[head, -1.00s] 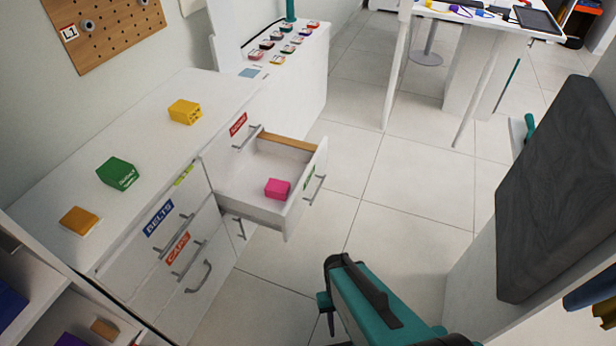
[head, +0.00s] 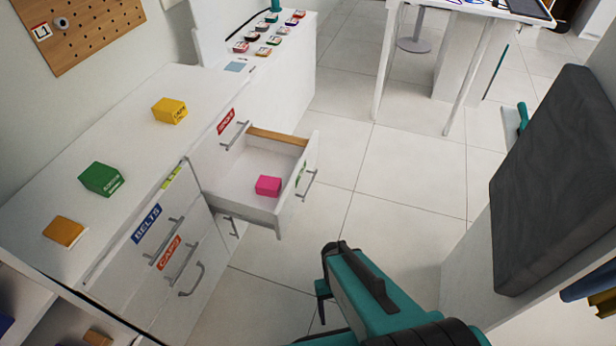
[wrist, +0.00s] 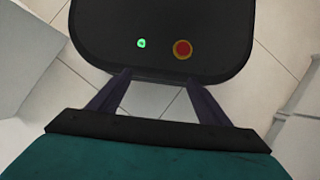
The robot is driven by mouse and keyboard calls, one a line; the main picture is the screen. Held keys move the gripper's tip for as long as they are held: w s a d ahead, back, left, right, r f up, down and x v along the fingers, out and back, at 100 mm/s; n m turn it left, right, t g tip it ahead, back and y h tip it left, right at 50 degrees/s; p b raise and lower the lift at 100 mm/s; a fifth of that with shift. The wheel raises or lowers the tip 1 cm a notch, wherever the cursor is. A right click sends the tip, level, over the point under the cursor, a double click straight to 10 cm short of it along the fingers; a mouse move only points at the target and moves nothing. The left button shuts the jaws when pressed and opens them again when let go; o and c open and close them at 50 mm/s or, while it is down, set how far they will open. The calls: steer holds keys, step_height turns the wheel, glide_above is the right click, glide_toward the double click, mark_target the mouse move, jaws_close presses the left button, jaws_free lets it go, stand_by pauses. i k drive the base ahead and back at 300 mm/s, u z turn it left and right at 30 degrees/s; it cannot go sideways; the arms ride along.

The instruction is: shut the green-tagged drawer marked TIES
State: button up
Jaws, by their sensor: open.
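The open drawer (head: 240,190) is pulled out from the white dresser in the head view. A green tag (head: 301,174) shows edge-on on its front panel; its lettering cannot be read. A metal handle (head: 309,186) is on the outside of that front. A pink box (head: 268,186) lies inside the drawer. My gripper (head: 322,300) is in front of the drawer, lower in the picture, apart from it and partly hidden by my teal arm. In the wrist view my gripper's two dark fingers (wrist: 155,95) are spread with nothing between them.
Drawers tagged BELTS (head: 147,223) and CAPS (head: 169,253) are shut. Yellow (head: 170,111), green (head: 101,179) and orange (head: 64,231) boxes sit on the dresser top. A dark panel (head: 550,180) stands at right. Tiled floor beyond the drawer is clear.

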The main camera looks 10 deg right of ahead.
mark_target(231, 192)
steer(key=z, duration=0.25)
steer(key=k, duration=0.55)
steer(key=u, duration=1.35)
steer(key=i, duration=0.4)
steer(key=z, duration=0.15)
